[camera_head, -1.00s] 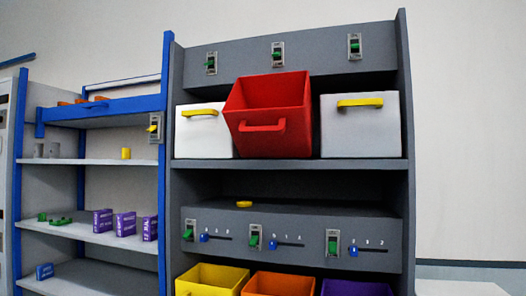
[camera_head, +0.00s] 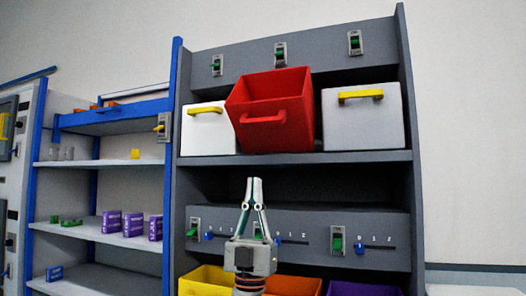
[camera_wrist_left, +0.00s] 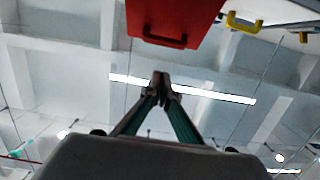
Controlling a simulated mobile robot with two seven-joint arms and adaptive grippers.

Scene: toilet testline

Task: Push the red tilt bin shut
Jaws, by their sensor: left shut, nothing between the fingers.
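The red tilt bin (camera_head: 270,112) hangs tilted forward and open on the upper shelf of the grey rack, between two white bins, with its red handle (camera_head: 263,118) on its front. My left gripper (camera_head: 254,182) points upward in front of the rack, below the red bin and apart from it in the picture. Its fingers are shut and empty. In the left wrist view the gripper (camera_wrist_left: 161,78) points up toward the red bin (camera_wrist_left: 172,18), whose underside and front show at the top. My right gripper is not in view.
White bins stand left (camera_head: 207,130) and right (camera_head: 362,118) of the red one, with yellow handles. Switches and sliders line the grey panel (camera_head: 300,222) behind my gripper. Yellow (camera_head: 207,281), orange and purple bins sit below. A blue shelf unit (camera_head: 172,110) stands at left.

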